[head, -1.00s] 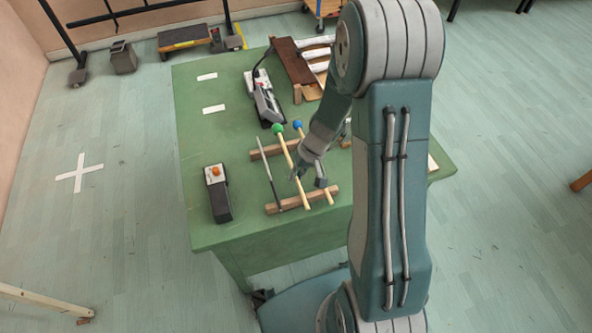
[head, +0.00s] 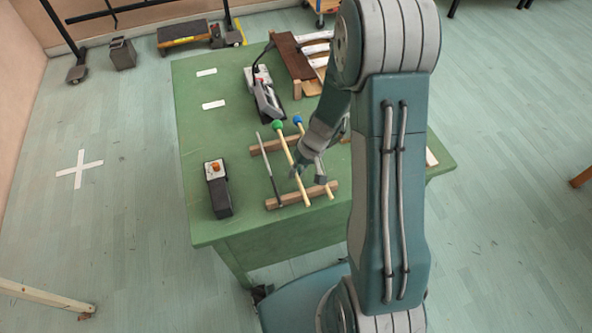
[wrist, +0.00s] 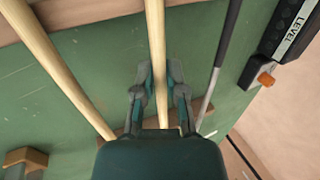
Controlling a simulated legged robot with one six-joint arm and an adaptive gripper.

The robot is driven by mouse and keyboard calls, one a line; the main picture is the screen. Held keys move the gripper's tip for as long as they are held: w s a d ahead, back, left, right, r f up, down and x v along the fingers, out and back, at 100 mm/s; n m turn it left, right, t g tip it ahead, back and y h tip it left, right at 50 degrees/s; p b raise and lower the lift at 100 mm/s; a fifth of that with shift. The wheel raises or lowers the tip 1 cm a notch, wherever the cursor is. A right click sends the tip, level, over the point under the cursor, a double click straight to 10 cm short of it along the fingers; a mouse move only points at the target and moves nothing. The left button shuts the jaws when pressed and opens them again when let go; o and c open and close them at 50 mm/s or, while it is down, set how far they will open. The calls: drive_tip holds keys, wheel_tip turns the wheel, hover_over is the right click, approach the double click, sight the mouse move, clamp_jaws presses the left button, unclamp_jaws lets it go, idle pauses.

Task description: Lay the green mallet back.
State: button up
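The green mallet (head: 292,164), a pale stick with a green head, spans the rack's two wooden bars in the head view, with its head toward the back. Whether it touches the bars is unclear. My gripper (head: 297,170) is at the middle of its stick. In the wrist view my gripper's fingers (wrist: 160,75) close in on both sides of the green mallet's stick (wrist: 156,30); its head is hidden. The near wooden bar (head: 274,203) and far wooden bar (head: 258,149) make up the rack.
The blue mallet (head: 318,180) lies to the right and a thin dark beater (head: 268,165) to the left. A black box with an orange knob (head: 218,188) stands further left. A grey device (head: 265,95) and a brown wooden instrument (head: 290,65) are behind. The green table's left side is mostly clear.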

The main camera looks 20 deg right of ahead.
drive_tip(key=o, duration=0.3)
drive_tip(key=v, duration=1.1)
drive_tip(key=shift+d+r, duration=0.15)
drive_tip(key=shift+r, duration=0.2)
drive_tip(key=s+a+r+t+h, duration=0.2)
drive_tip(key=s+r, duration=0.6)
drive_tip(key=r, duration=0.1)
drive_tip(key=s+a+r+t+h, duration=0.2)
drive_tip(key=s+r+t, duration=0.1)
drive_tip(key=s+r, duration=0.5)
wheel_tip(320, 180, up, 2)
drive_tip(key=shift+s+a+r+t+h, duration=0.15)
drive_tip(key=shift+s+a+t+h, duration=0.15)
drive_tip(key=shift+a, duration=0.05)
